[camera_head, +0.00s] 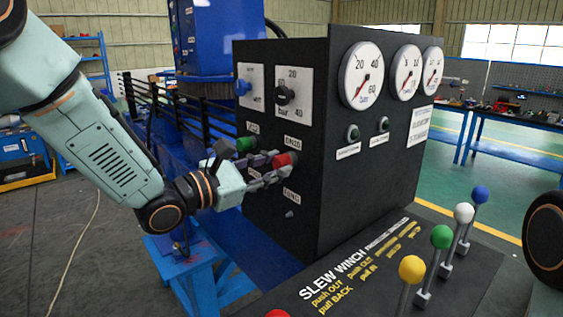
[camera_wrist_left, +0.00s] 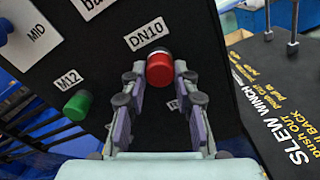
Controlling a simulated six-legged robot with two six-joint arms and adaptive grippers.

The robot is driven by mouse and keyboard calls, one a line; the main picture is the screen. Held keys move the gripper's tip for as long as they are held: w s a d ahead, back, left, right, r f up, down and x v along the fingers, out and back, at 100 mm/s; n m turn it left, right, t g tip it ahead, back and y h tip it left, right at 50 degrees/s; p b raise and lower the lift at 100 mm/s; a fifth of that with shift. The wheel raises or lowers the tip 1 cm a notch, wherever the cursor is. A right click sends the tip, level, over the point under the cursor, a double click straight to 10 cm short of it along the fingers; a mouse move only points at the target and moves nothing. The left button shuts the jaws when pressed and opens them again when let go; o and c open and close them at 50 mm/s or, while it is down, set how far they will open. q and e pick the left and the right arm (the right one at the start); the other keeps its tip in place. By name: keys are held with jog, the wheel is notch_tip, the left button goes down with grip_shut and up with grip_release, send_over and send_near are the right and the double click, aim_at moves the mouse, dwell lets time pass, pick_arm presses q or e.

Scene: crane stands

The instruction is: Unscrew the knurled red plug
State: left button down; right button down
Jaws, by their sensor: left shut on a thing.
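The knurled red plug (camera_head: 285,159) sits on the black side panel of the console, under the DN10 label. My left gripper (camera_head: 275,168) reaches it from the left, with its fingers shut on the plug. In the left wrist view the red plug (camera_wrist_left: 160,69) lies between the fingertips of my left gripper (camera_wrist_left: 159,80), one finger on each side. A dark ring shows behind the plug at the panel. Whether any thread shows cannot be told. My right gripper is not in view.
A green plug (camera_head: 246,144) with an M12 label sits left of the red one. Selector knobs (camera_head: 285,94) are above. Levers with coloured balls (camera_head: 441,237) stand on the front deck. Three round gauges (camera_head: 361,76) face front. A blue stand (camera_head: 190,277) is below my arm.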

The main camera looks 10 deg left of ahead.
pick_arm(q)
jog(key=shift+s+d+f, duration=0.1)
jog(key=shift+f, duration=0.25)
jog(key=c, duration=1.4)
grip_release()
jog(key=o, duration=0.4)
jog(key=shift+r, duration=0.25)
jog(key=shift+c, duration=0.5)
